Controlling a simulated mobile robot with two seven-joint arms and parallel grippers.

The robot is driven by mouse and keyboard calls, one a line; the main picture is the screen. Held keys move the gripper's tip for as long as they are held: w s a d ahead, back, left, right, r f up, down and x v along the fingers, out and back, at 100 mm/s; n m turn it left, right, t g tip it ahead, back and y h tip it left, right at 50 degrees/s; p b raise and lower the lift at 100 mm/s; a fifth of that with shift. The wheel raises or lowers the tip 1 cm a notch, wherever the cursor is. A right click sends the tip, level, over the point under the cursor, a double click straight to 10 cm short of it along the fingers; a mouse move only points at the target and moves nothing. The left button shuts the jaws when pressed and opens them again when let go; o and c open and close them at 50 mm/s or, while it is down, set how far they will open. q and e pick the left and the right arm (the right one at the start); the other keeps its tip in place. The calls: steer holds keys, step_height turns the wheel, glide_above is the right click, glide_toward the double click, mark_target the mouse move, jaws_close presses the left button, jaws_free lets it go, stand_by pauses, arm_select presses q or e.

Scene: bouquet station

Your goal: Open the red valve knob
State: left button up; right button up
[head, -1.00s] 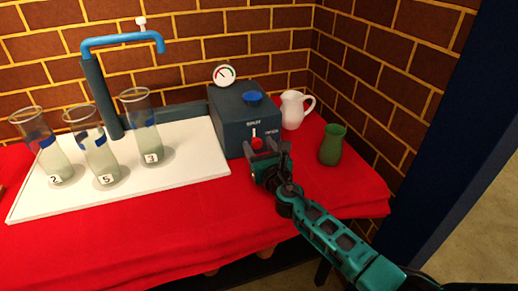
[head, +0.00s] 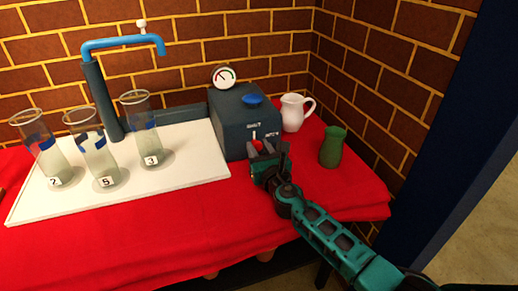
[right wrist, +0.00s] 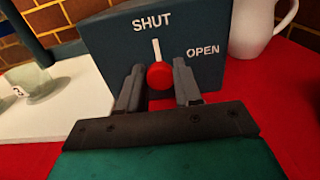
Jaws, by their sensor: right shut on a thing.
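The red valve knob (right wrist: 158,75) is on the front face of the dark blue-grey box (right wrist: 105,45). Its white pointer (right wrist: 156,48) points up toward the word SHUT; the word OPEN is to its right. The knob also shows in the head view (head: 257,146), partly hidden by my gripper. My right gripper (head: 270,148) is at the box front. In the right wrist view its two fingers (right wrist: 158,84) stand on either side of the knob, shut on it. My left gripper is not in view.
Several glass cylinders (head: 145,130) stand on the white board (head: 195,165) at left, below a blue spout (head: 120,42).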

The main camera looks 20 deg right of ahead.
steer(key=m+b, duration=0.1)
steer(key=m, duration=0.2)
steer(key=shift+f+m, duration=0.1)
steer(key=shift+m, duration=0.3)
steer(key=m+b, duration=0.1)
steer(key=m, duration=0.3)
steer(key=shift+d+m, duration=0.1)
steer(key=shift+m, duration=0.3)
steer(key=m+b, duration=0.1)
steer(key=m, duration=0.8)
steer(key=shift+m, duration=0.3)
steer(key=o, duration=1)
